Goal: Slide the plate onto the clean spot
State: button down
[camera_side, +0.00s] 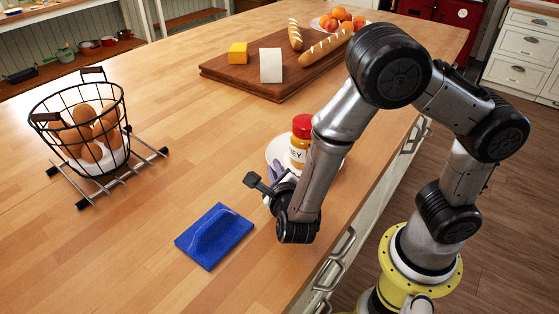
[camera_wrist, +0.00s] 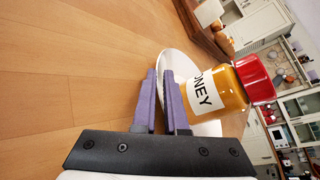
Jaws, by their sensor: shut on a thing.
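A white plate (camera_side: 274,150) lies on the wooden countertop near its right edge, with a honey jar (camera_side: 299,146) with a red lid standing on it. My arm hides part of the plate and jar in the side view. In the wrist view the plate's rim (camera_wrist: 172,60) comes between the purple fingers of my gripper (camera_wrist: 162,78), which is shut on it. The jar (camera_wrist: 222,92) stands just beyond the fingers. In the side view my gripper (camera_side: 280,174) is at the plate's near side. I cannot make out a distinct clean spot on the wood.
A wire basket of eggs (camera_side: 92,137) stands on a rack at left. A board (camera_side: 262,84) with bread and cheese and a fruit bowl (camera_side: 341,24) are farther back. The counter's middle is clear.

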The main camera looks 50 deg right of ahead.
jog(key=shift+s+a, duration=0.25)
jog(key=shift+a, duration=0.65)
jog(key=shift+s+a, duration=0.3)
jog(key=shift+a, duration=0.65)
jog(key=shift+s+a, duration=0.25)
jog(key=shift+a, duration=0.65)
jog(key=c, duration=0.9)
grip_release()
jog(key=shift+s+a+r, duration=0.1)
jog(key=shift+s+a, duration=0.2)
jog(key=shift+a, duration=0.05)
jog(key=v, duration=0.4)
jog(key=shift+s+a+r, duration=0.1)
jog(key=shift+s+a, duration=0.1)
jog(key=r, duration=0.7)
jog(key=shift+w+d, duration=0.1)
jog(key=shift+d, duration=0.15)
